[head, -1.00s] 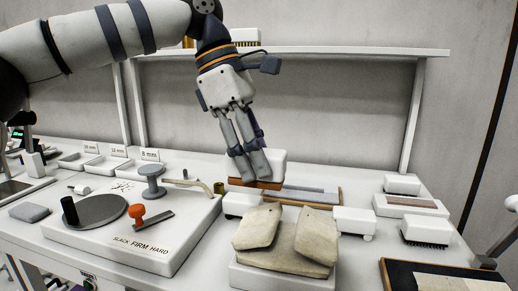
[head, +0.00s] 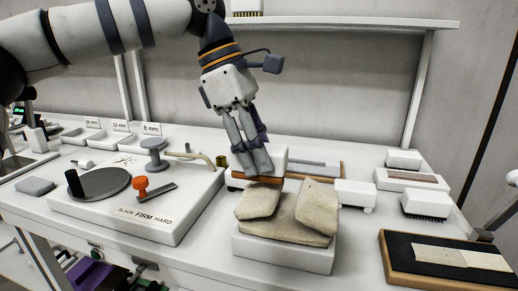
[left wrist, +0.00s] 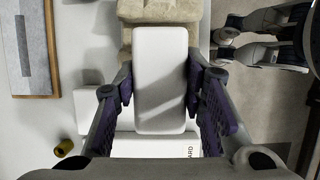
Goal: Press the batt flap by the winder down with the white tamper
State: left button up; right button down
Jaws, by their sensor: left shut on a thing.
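The tamper also fills the middle of the left wrist view (left wrist: 160,80), between both fingers. The pale batt (head: 295,231) lies on a white block. Its flap by the winder (head: 257,203) is raised and slopes. Its other flap (head: 318,204) is raised too. The tamper is at the far edge of the flap by the winder; I cannot tell whether they touch. The winder (head: 150,205) stands left, with a grey disc and an orange knob.
A framed board with a grey strip (left wrist: 35,50) and a brass cylinder (left wrist: 63,148) lie near the tamper. White brushes (head: 423,203) and a dark board (head: 440,262) are at right. What looks like my right gripper (left wrist: 240,37) hangs over the floor.

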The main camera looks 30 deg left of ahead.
pick_arm(q)
jog(key=shift+f, duration=0.85)
jog(key=shift+f, duration=0.2)
dwell(0.6)
jog(key=shift+f, duration=0.5)
jog(key=shift+f, duration=0.25)
jog(key=shift+f, duration=0.35)
dwell(0.8)
